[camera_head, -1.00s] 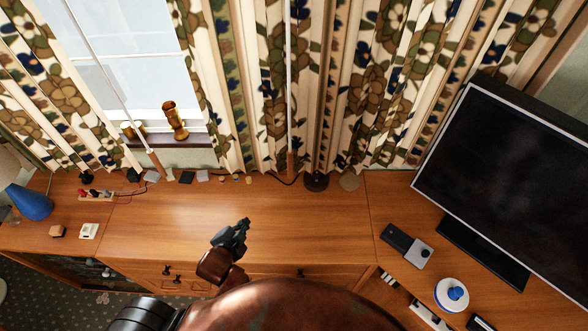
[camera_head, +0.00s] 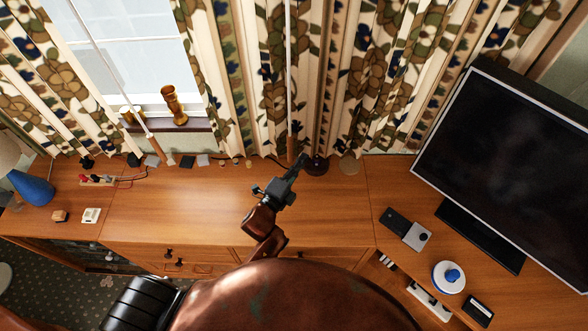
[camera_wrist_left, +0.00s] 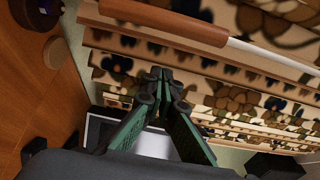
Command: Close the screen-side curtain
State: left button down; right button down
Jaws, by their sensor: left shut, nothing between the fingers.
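The screen-side curtain (camera_head: 375,75), cream with brown and blue flowers, hangs in folds from the window's right side toward the screen. It also shows in the left wrist view (camera_wrist_left: 235,105). A white draw rod (camera_head: 289,75) with a wooden handle (camera_head: 292,148) hangs in front of it. My left gripper (camera_head: 302,158) is shut and empty, its tips beside the handle's lower end. In the left wrist view, the shut fingertips (camera_wrist_left: 163,76) are apart from the handle (camera_wrist_left: 170,20) in the picture. My right gripper is not in view.
The wooden cabinet (camera_head: 170,205) runs below the curtains. A screen (camera_head: 510,175) stands at right. A dark round object (camera_head: 317,166) sits near my gripper. A second rod (camera_head: 105,65) hangs at left; a brown vase (camera_head: 172,105) stands on the sill. The cabinet top's middle is clear.

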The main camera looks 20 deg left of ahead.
pick_arm(q)
jog(key=w+a, duration=0.2)
jog(key=a, duration=0.1)
jog(key=shift+w+a+p, duration=0.1)
jog(key=shift+a+p, duration=0.1)
jog(key=shift+p, duration=0.2)
jog(key=shift+a, duration=0.1)
